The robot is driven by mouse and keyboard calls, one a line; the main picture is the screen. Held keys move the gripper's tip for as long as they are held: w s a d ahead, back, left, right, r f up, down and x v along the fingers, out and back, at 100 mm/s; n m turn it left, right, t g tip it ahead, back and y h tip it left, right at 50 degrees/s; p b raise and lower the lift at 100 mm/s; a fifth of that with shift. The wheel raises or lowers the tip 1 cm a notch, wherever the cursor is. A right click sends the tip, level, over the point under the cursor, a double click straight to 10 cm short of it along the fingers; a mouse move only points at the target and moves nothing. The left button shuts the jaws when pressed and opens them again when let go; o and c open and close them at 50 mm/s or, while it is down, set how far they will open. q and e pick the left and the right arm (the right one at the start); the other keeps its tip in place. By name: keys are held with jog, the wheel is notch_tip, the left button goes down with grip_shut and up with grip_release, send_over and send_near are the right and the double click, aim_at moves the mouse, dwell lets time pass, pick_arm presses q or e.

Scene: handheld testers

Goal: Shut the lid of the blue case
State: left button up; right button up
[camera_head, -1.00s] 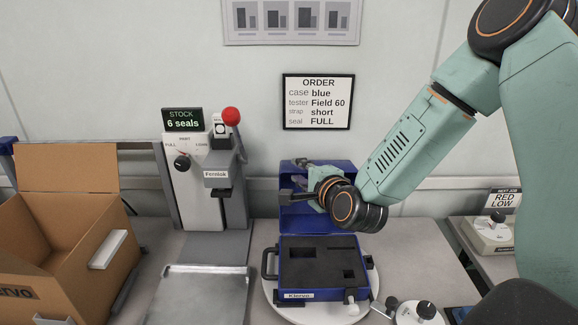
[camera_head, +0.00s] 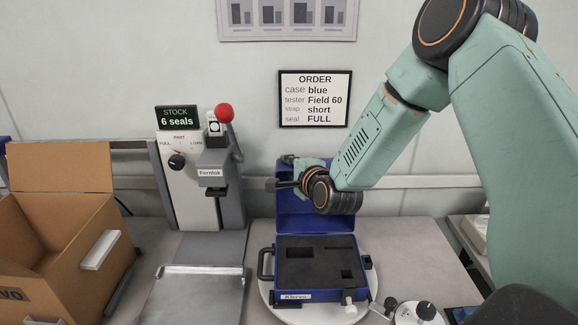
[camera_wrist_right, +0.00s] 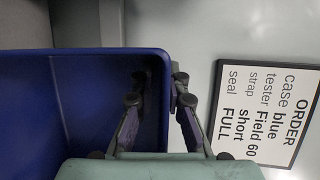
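The blue case (camera_head: 291,296) lies open on a round white turntable (camera_head: 268,308). Its dark foam (camera_head: 310,262) has several cutouts that look empty. The blue lid (camera_head: 300,216) stands upright at the back of the case and fills the left of the right wrist view (camera_wrist_right: 30,100). My right gripper (camera_head: 277,173) is at the upper part of the lid, covering some of it. In the right wrist view the right gripper (camera_wrist_right: 159,77) has its fingers apart, one over the lid's inside and one past its rim. Contact is unclear. My left gripper is out of view.
A press with a red knob (camera_head: 224,113) and a metal plate (camera_head: 200,290) stand left of the case. An open cardboard box (camera_head: 60,250) is at the far left. A small dial device (camera_head: 415,312) sits right of the turntable. The table right of the case is mostly clear.

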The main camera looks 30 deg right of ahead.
jog(key=shift+s+a+r, duration=0.35)
jog(key=shift+a+r, duration=0.05)
jog(key=shift+a, duration=0.1)
grip_shut()
jog(key=shift+w+d+f, duration=0.25)
jog(key=shift+d+f, duration=0.05)
jog(key=shift+d, duration=0.05)
jog(key=shift+s+a+r, duration=0.15)
jog(key=shift+a+r, duration=0.05)
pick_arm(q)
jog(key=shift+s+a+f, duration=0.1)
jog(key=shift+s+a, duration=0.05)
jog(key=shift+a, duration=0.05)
pick_arm(e)
jog(key=shift+d+f, duration=0.1)
jog(key=shift+f, duration=0.05)
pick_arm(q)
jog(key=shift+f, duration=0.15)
